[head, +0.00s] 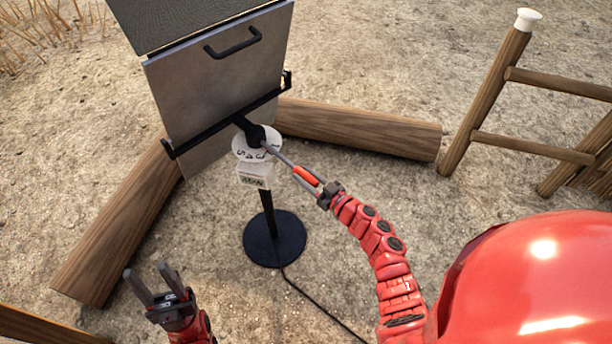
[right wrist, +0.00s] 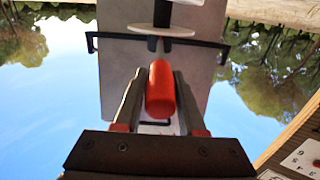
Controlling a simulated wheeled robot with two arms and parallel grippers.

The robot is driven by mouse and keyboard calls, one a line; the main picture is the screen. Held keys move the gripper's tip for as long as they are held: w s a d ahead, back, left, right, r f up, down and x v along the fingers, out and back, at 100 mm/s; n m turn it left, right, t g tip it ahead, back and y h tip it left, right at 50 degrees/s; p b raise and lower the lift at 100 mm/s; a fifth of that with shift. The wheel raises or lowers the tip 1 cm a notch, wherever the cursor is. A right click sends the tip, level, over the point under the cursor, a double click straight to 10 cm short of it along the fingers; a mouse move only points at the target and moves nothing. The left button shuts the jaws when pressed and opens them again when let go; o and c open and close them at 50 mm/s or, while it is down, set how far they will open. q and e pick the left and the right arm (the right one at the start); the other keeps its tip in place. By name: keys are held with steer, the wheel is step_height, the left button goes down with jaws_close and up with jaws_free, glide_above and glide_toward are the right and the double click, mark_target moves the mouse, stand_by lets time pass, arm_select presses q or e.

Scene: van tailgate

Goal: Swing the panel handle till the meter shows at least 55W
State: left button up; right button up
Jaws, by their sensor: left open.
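The grey panel (head: 215,90) is tilted on a stand. A black bracket runs across its lower part. The panel handle is a thin rod from the black hub under the panel, with a red grip (head: 306,176) at its outer end. The red grip also shows in the right wrist view (right wrist: 160,92). My right gripper (head: 313,181) has its fingers closed on both sides of this grip. A white dial disc (head: 243,150) and a white meter box (head: 254,172) sit below the hub; the meter's reading is too small to tell. My left gripper (head: 153,280) is open and empty, lower left, away from the panel.
The stand has a round black base (head: 274,240) with a cable (head: 318,303) running towards me. Logs (head: 360,132) lie behind and to the left of it. A wooden frame (head: 488,95) stands at the right. Bare sandy ground lies between them.

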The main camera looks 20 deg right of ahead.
jaws_close()
stand_by(1.0)
